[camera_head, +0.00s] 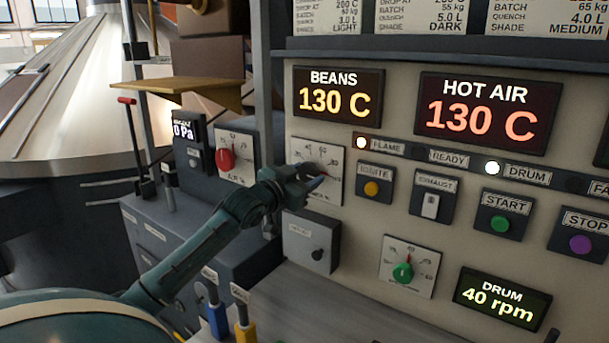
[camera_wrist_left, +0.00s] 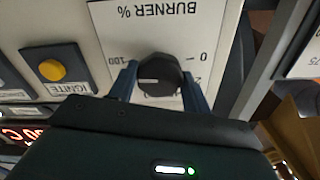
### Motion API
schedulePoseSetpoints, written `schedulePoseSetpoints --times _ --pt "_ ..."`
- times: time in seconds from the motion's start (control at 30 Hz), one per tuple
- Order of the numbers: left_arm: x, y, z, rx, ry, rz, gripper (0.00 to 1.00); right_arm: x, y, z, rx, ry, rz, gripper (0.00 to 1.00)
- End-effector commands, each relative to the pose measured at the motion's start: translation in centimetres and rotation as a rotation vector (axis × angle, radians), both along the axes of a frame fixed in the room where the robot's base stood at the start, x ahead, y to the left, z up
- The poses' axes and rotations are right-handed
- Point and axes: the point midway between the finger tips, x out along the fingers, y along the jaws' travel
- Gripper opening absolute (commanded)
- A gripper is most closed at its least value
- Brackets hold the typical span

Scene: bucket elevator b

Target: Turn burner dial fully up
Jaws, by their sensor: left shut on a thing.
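The burner dial is a black round knob (camera_wrist_left: 160,72) on a white plate marked BURNER %. The plate shows upside down in the left wrist view, with 100 at its left and 0 at its right. The knob's white line points left, to the side of the 100; its exact reading is unclear. My left gripper (camera_wrist_left: 159,84) is shut on the knob, one finger on each side. In the head view, my left gripper (camera_head: 313,180) is at the burner plate (camera_head: 330,155) and hides the knob. My right gripper is not in view.
Right of the burner plate are the orange ignite button (camera_head: 371,189), the exhaust switch (camera_head: 430,205) and the green start button (camera_head: 500,224). A red air dial (camera_head: 226,160) is at left and a green drum dial (camera_head: 403,272) below. The flame lamp (camera_head: 362,143) is lit.

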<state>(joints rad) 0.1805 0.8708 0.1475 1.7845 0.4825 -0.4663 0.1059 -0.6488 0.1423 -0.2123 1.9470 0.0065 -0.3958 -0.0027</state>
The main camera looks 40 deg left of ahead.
Motion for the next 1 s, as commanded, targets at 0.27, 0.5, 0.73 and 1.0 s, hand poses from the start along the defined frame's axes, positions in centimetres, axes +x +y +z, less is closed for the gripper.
schedulePoseSetpoints --times 0.27,0.5,0.73,1.0 --pt "0.0 -0.01 0.01 0.075 0.007 0.0 0.26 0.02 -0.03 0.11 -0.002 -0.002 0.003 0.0" --pt "0.0 -0.01 0.01 0.088 0.009 0.0 0.26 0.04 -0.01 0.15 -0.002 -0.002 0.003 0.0" --pt "0.0 -0.01 0.02 0.088 0.009 0.0 0.26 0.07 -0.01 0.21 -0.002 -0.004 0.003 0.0" --pt "0.0 -0.01 0.02 0.086 0.009 0.0 0.69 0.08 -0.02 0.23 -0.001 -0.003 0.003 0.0"
